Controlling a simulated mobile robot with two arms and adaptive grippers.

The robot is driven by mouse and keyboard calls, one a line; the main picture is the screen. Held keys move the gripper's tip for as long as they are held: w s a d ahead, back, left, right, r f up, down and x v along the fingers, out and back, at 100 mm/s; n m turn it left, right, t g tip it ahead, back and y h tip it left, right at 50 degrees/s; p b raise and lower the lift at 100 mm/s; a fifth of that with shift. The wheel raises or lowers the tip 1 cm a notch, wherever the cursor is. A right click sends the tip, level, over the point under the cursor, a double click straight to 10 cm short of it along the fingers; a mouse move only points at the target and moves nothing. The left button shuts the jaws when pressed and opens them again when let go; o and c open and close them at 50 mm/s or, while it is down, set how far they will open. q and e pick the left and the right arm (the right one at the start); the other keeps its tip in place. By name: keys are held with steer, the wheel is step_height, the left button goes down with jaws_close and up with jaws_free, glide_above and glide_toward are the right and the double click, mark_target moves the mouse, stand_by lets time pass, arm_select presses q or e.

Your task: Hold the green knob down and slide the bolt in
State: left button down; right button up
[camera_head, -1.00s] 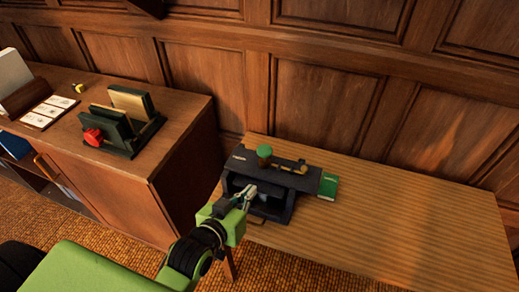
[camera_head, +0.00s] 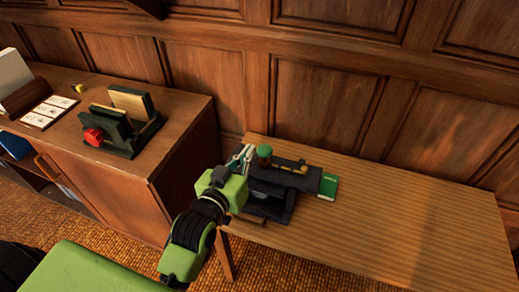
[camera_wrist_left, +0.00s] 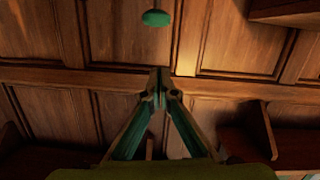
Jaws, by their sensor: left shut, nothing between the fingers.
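A dark box-like device (camera_head: 272,203) stands on the light wood table. The green knob (camera_head: 264,151) sticks up from its top; it also shows at the top of the left wrist view (camera_wrist_left: 155,18). Right of the knob, a dark bar with brass-coloured parts (camera_head: 289,164) lies along the top; it may be the bolt, but details are too small to tell. My left gripper (camera_head: 246,149) is shut and empty, just left of the knob, seemingly apart from it. In the left wrist view its fingertips (camera_wrist_left: 159,84) meet. The gripper and arm hide the device's left end. My right gripper is out of view.
A green card or block (camera_head: 328,187) lies at the device's right end. The table (camera_head: 410,220) is clear to the right. A wooden cabinet (camera_head: 130,200) at left carries a dark rack (camera_head: 130,143) with a red item (camera_head: 92,136). A panelled wall stands behind.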

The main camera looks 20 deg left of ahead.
arm_select(q)
glide_above(264, 150)
steer(key=s+a, duration=0.1)
steer(key=s, duration=0.1)
steer(key=f, duration=0.1)
steer(key=shift+d+f, duration=0.2)
steer(key=shift+f, duration=1.85)
steer(key=shift+f, duration=0.1)
